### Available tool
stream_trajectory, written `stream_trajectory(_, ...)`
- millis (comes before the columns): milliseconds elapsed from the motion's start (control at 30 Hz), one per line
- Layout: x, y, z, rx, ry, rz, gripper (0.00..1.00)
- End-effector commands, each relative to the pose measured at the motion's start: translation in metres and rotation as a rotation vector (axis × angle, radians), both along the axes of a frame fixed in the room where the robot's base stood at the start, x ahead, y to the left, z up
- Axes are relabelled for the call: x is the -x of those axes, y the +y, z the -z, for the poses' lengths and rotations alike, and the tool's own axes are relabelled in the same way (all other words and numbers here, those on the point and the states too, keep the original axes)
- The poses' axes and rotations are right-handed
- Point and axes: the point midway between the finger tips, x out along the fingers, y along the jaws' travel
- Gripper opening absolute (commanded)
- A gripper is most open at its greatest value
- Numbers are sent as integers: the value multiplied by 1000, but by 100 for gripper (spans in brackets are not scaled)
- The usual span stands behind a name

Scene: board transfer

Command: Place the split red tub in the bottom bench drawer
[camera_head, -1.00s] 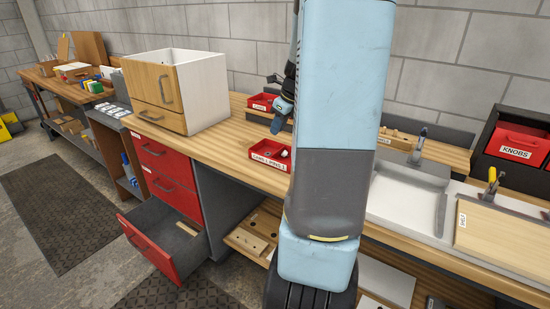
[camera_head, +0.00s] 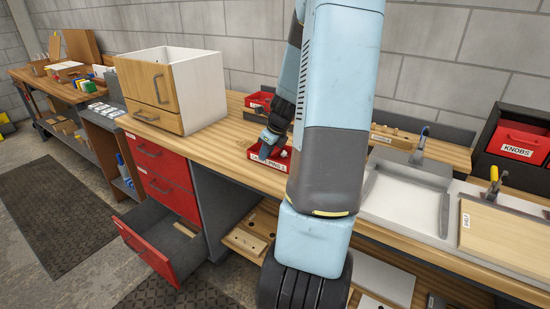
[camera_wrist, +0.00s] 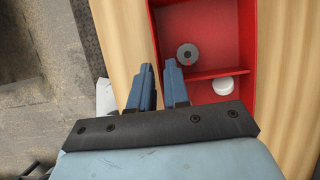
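The split red tub (camera_head: 284,160) sits on the wooden bench with a white label on its front. In the wrist view the tub (camera_wrist: 222,45) has a cross divider, with a grey ring (camera_wrist: 187,55) in one compartment and a white round piece (camera_wrist: 223,86) in the other. My gripper (camera_head: 267,146) is low at the tub; in the wrist view my gripper (camera_wrist: 159,68) is open, its fingers apart on either side of the tub's left wall. Contact cannot be told.
Another red tub (camera_head: 258,102) stands behind on the bench. A wood-fronted white cabinet (camera_head: 203,88) stands left, above the closed red drawers (camera_head: 160,158). A grey tray (camera_head: 404,200) and a red KNOBS bin (camera_head: 518,138) are at right.

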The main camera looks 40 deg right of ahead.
Motion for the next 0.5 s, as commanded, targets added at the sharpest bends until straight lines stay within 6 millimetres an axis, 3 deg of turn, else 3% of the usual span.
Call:
stream_trajectory(133,-1,2,11,-1,0,0,16)
stream_trajectory(400,-2,3,13,0,0,-1,16)
stream_trajectory(500,-2,3,13,1,0,-2,8)
